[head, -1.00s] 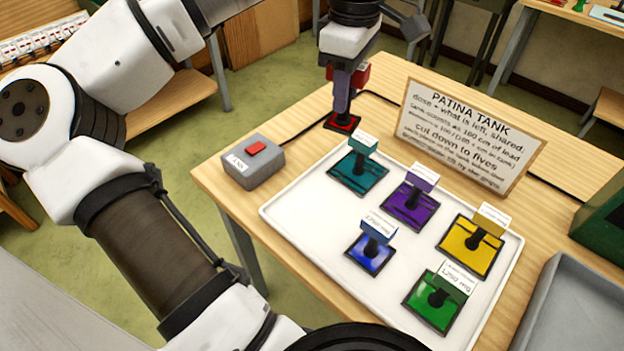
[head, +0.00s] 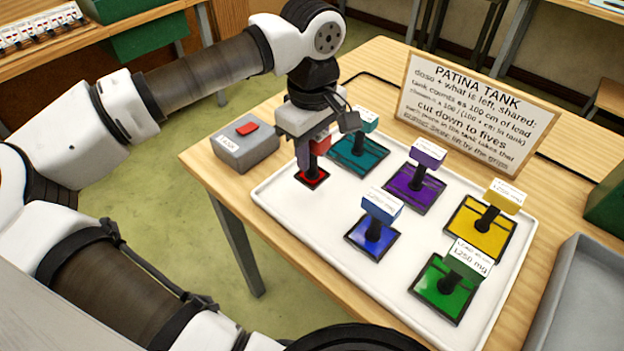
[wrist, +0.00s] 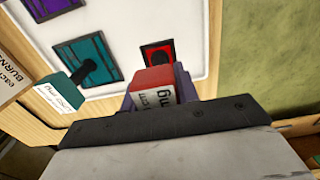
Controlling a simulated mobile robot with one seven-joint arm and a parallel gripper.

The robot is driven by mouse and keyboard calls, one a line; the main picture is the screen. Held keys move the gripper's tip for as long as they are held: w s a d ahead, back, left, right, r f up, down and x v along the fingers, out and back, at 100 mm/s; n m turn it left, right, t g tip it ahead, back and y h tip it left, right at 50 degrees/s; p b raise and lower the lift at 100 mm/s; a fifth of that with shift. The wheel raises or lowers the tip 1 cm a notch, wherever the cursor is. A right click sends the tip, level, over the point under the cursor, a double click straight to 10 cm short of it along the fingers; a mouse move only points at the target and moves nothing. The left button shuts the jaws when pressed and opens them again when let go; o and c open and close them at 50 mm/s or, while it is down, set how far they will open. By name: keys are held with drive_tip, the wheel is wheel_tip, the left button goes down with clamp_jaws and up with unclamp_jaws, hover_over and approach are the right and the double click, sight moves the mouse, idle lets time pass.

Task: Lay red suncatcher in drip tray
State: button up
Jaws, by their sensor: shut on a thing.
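The red suncatcher (head: 311,178) is a small dark-edged red square with an upright grip and a red tag. It is at the white drip tray's (head: 268,198) back-left corner, left of the teal suncatcher. My gripper (head: 309,150) is shut on its red grip from above. In the wrist view the red tag (wrist: 153,84) sits between the jaws, with the red square (wrist: 158,54) beyond it over the white tray. Whether the square touches the tray surface I cannot tell.
The tray also holds teal (head: 358,155), purple (head: 415,188), blue (head: 373,238), yellow (head: 480,228) and green (head: 445,287) suncatchers. A grey box with a red button (head: 245,145) stands left of the tray. A sign (head: 470,115) stands behind. A grey tray (head: 585,300) is at right.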

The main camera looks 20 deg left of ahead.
sight(312, 168)
drive_tip(key=shift+f+b, duration=1.2)
drive_tip(key=shift+f, duration=1.25)
drive_tip(key=shift+f, duration=0.2)
drive_tip(key=o, duration=1.1)
drive_tip(key=shift+r, duration=0.15)
drive_tip(key=shift+r, duration=0.25)
wheel_tip(312, 168, up, 12)
drive_tip(key=shift+f+b, duration=0.15)
drive_tip(key=shift+b, duration=0.4)
